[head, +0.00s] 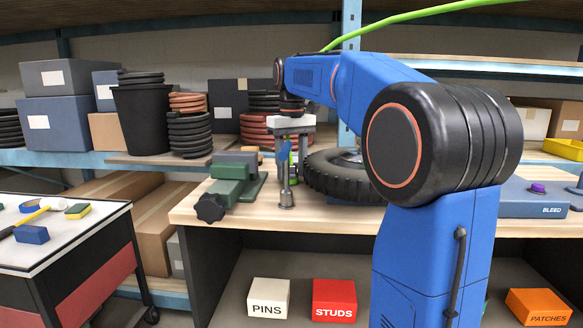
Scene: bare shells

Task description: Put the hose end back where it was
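A bright green hose (420,14) runs in from the top right and passes behind my blue arm. Green also shows between the fingers of my gripper (292,160). The hose end (286,190), a slim metal stem with a wider round tip and a blue part higher up, points straight down below my gripper. My gripper appears shut on it, though the contact is small and partly hidden. The tip appears over the front of the wooden bench (330,222); I cannot tell whether it touches. The place where it was cannot be made out.
A green vise (235,182) is left of my gripper, and a black tyre (340,176) is close at right. A blue BLEED box (535,199) is further right. PINS (268,297), STUDS (334,300) and PATCHES (538,307) boxes sit below. A tool cart (75,245) stands left.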

